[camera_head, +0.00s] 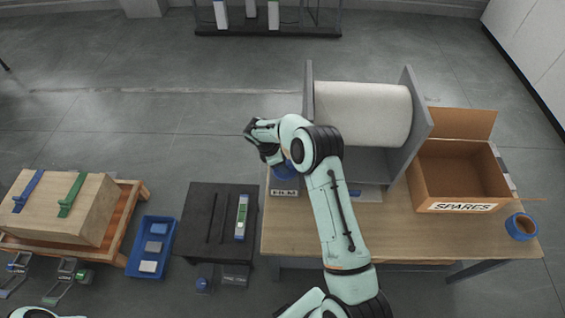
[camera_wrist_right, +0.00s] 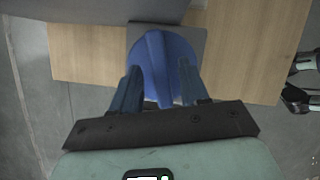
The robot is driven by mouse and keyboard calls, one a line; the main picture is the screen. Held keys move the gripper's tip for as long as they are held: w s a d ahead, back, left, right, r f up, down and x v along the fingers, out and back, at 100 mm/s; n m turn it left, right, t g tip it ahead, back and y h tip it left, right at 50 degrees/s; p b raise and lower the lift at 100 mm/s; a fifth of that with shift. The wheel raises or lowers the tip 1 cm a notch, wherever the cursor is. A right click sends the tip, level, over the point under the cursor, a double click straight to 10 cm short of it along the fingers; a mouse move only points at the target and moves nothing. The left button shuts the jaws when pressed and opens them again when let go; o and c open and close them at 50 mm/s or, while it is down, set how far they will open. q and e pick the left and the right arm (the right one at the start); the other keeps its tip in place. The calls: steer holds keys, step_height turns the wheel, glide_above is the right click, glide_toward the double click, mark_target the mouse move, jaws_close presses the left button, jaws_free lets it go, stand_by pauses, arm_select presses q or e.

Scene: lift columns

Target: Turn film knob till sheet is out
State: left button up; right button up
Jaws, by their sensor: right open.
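The blue knob (camera_head: 286,171) is at the left end of the film stand, mostly hidden behind my right gripper (camera_head: 262,148) in the head view. In the right wrist view the knob (camera_wrist_right: 158,58) shows a raised ridge on a round face, with a dark square plate behind it. My right gripper (camera_wrist_right: 160,90) is open, with one finger on each side of the knob's ridge; whether they touch it I cannot tell. The white film roll (camera_head: 362,113) lies between two grey side plates. My left gripper is not in view.
The wooden table (camera_head: 410,242) carries an open cardboard box (camera_head: 464,205) marked SPARES and a blue tape roll (camera_head: 521,226). A dark low table (camera_head: 203,235), a blue tray (camera_head: 152,247) and a wooden crate (camera_head: 92,212) stand at left.

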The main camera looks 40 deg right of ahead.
jaws_close()
steer(key=shift+r, duration=0.1)
